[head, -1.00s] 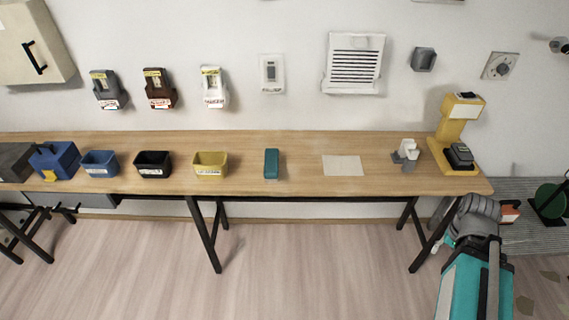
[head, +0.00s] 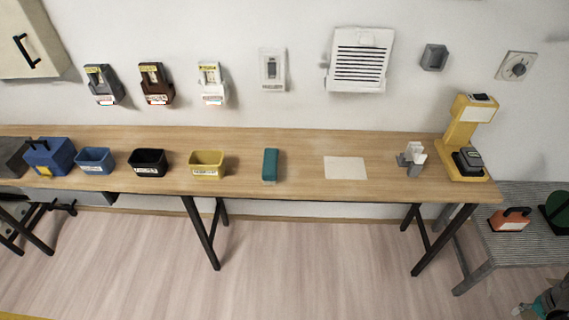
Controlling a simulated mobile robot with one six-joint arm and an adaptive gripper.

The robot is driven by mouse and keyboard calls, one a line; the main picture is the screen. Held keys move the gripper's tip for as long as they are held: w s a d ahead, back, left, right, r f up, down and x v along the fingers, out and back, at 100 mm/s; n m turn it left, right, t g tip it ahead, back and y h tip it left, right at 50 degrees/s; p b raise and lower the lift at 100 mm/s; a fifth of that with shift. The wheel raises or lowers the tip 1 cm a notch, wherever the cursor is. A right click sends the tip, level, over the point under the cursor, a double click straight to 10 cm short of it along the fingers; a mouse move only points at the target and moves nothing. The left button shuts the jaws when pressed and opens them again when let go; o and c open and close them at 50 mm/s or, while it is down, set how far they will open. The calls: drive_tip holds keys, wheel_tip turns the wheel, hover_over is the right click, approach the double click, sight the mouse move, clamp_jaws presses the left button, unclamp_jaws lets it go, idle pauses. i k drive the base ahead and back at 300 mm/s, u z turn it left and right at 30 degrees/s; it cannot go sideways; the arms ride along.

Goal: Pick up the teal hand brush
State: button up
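The teal hand brush (head: 270,165) lies on the wooden workbench (head: 310,188), near its middle. It is a small teal block, longer from back to front than it is wide, and nothing touches it. My gripper's fingers are not in view.
Left of the brush stand yellow (head: 207,170), black (head: 148,170) and blue (head: 95,167) bins. Right of it are a pale sheet (head: 345,168), a grey-white item (head: 412,158) and a yellow stand (head: 467,130). A grey bench (head: 500,250) holds an orange tool (head: 510,220).

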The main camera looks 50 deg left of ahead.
sight(269, 175)
drive_tip(key=z, duration=0.15)
drive_tip(key=k, duration=1.25)
drive_tip(key=u, duration=1.3)
drive_tip(key=i, duration=0.85)
drive_tip(key=u, duration=0.05)
